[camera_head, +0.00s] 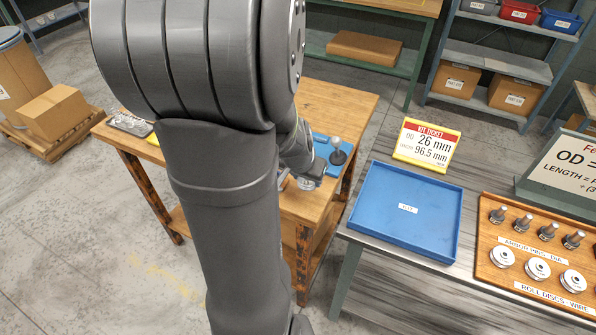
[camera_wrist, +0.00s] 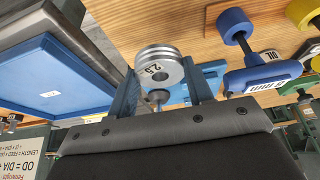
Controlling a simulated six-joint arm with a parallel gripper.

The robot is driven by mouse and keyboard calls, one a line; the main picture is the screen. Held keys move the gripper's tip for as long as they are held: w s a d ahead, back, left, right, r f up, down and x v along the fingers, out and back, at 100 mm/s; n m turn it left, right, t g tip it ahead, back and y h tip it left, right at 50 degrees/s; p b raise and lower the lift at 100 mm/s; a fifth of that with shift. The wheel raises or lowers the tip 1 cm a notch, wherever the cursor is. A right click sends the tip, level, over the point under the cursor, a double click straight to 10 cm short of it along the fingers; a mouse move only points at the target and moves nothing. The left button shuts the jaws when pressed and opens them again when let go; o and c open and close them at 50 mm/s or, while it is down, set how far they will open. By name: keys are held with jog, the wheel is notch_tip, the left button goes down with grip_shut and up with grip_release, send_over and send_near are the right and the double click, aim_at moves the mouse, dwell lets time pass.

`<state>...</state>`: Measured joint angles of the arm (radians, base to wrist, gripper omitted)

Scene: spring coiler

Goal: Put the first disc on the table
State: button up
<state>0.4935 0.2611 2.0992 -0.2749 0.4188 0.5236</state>
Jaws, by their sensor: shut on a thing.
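My gripper (camera_wrist: 158,72) is shut on a silver grooved disc (camera_wrist: 158,62) marked 2.5, held between its two blue fingers in the wrist view. In the head view the disc (camera_head: 306,184) shows small at my gripper's end, over the right part of the wooden table (camera_head: 335,105). The wooden table top (camera_wrist: 110,20) lies close behind the disc in the wrist view; I cannot tell whether they touch. A blue fixture (camera_head: 325,150) with a dark knob stands beside my gripper. A small metal peg (camera_wrist: 158,95) shows near the disc. My arm hides much of the table.
A grey bench at right holds an empty-looking blue tray (camera_head: 405,209), a yellow job ticket (camera_head: 427,143) and a wooden rack (camera_head: 530,257) of arbor pins and roll discs. A blue-handled tool (camera_wrist: 264,76) and a yellow item (camera_wrist: 302,12) lie near the gripper in the wrist view.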

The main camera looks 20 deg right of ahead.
aim_at(304, 182)
jog(key=shift+w+f, duration=0.15)
jog(key=shift+f, duration=1.95)
jog(key=shift+f, duration=0.1)
jog(key=o, duration=1.3)
jog(key=shift+c, duration=0.2)
jog(key=shift+a+r, duration=0.1)
jog(key=shift+r, duration=0.25)
jog(key=v, duration=1.1)
jog(key=shift+r, duration=0.2)
jog(key=shift+x, duration=6.05)
